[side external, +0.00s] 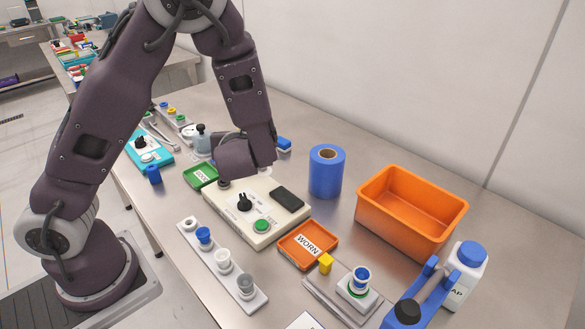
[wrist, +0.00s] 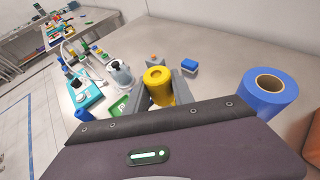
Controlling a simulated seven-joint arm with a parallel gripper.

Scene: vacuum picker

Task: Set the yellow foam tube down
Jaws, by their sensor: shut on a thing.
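The yellow foam tube (wrist: 158,87) stands between the two grey fingers of my gripper (wrist: 160,92) in the wrist view, its round open end facing the camera. My gripper is shut on it. In the side external view the end of my arm hangs over the back of the white device with a black knob and green button (side external: 255,212). My wrist hides the fingers and the tube there, so I cannot tell how far the tube is above any surface.
A green tray (side external: 200,175) and a blue roll (side external: 327,172) stand near my wrist.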

